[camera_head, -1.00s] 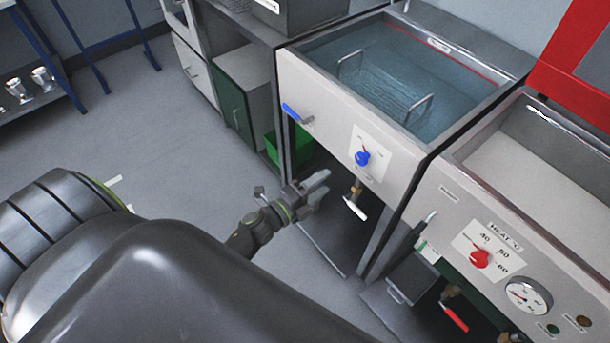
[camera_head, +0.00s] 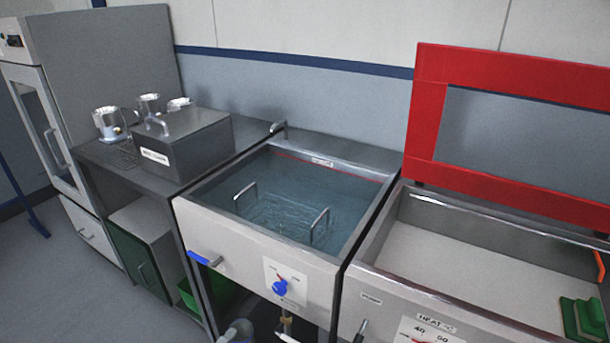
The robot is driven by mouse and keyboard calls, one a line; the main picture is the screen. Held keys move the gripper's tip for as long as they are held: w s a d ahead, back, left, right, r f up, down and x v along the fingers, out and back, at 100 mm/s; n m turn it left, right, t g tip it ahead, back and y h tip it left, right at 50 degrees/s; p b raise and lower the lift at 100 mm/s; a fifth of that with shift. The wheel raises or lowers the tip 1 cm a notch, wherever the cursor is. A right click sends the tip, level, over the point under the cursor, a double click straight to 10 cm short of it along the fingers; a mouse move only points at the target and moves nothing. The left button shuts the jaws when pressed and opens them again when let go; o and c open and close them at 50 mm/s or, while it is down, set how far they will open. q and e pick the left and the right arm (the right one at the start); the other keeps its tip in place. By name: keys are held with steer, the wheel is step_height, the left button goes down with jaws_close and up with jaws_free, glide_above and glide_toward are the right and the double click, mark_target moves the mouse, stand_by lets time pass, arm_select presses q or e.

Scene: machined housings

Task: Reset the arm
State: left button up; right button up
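Neither gripper shows clearly in the head view now. A small grey rounded piece is cut off by the bottom edge, below the water tank's front; I cannot tell which part it is, and no fingertips show. The water-filled tank (camera_head: 250,243) stands in the middle with a submerged rack (camera_head: 280,213) whose two wire handles rise above the water. A blue lever (camera_head: 203,258) and a blue knob (camera_head: 280,287) are on the tank's front.
A second basin (camera_head: 470,258) with a raised red-framed lid (camera_head: 428,110) is on the right, a green block (camera_head: 583,318) inside it. A grey box (camera_head: 188,145) and metal cups (camera_head: 108,122) stand on the left bench. Floor is open at lower left.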

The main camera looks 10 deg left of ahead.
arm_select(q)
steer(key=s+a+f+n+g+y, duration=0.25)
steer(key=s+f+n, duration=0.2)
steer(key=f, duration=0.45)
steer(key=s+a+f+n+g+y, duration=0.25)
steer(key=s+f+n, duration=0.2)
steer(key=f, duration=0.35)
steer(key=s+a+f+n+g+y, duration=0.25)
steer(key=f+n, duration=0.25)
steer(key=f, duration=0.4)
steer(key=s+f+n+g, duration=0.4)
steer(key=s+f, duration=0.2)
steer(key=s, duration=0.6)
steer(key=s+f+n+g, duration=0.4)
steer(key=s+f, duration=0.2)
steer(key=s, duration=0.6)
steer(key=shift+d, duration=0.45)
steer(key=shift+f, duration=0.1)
